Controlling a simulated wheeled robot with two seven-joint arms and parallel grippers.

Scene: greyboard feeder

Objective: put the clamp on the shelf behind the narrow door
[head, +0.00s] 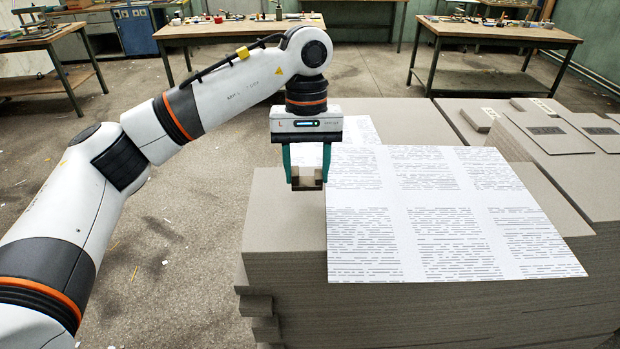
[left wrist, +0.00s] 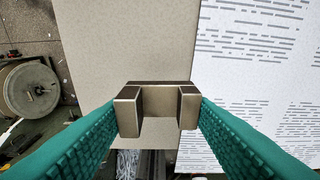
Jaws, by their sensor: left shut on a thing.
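A small brown-grey metal U-shaped piece, which I take for the clamp (head: 307,172), hangs between the teal fingers of my left gripper (head: 307,180). In the left wrist view the clamp (left wrist: 130,116) sits between both fingertips, its two arms toward the camera side and its bar behind. My left gripper is shut on it and points down, over the left part of a tall stack of grey board. I cannot tell the exact gap above the board. No narrow door or shelf can be made out. My right gripper is not in view.
A large printed sheet (head: 440,210) lies on the board stack (head: 270,225) right of the gripper. More board stacks (head: 540,130) stand at right. Workbenches with tools (head: 230,28) and a blue cabinet (head: 133,30) stand behind. Open floor (head: 190,230) lies left of the stack.

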